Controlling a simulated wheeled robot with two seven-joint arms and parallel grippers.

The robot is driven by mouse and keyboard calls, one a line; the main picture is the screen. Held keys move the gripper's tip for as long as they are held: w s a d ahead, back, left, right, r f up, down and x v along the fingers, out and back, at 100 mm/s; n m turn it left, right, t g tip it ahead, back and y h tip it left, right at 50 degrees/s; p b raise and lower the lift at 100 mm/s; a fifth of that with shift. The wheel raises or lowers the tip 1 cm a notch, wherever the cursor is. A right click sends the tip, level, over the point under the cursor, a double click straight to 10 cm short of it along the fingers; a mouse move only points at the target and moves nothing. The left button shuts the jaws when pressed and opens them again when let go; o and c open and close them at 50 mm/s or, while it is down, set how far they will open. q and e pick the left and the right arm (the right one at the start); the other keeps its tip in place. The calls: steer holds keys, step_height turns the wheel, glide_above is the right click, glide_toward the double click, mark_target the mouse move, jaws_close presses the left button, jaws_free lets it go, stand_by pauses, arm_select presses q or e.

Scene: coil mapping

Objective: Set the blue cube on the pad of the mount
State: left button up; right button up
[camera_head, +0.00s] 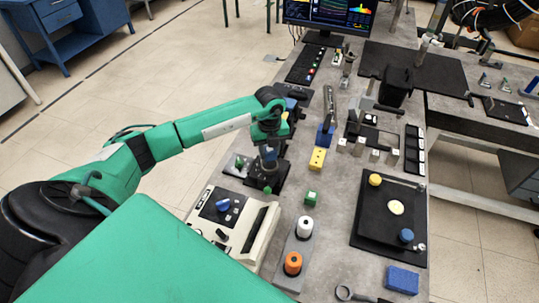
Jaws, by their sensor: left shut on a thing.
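My left gripper (269,151) reaches in from the left at the end of the green arm and points down. It is shut on the blue cube (270,154), of which only a small blue patch shows between the fingers. Directly below is a dark mount (266,175) on a black base, near the left edge of the table. The gripper hides much of its top, so I cannot tell whether the cube touches the pad. My right gripper is not in view.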

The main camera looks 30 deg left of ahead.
mark_target(270, 158)
arm_select(q)
step_height(270, 158, down, 3)
steer(key=shift+r+p, duration=0.2)
steer(key=shift+p, duration=0.2)
steer(key=shift+f, duration=0.4)
steer(key=shift+f, duration=0.2)
steer(key=o, duration=1)
steer(key=shift+r, duration=0.15)
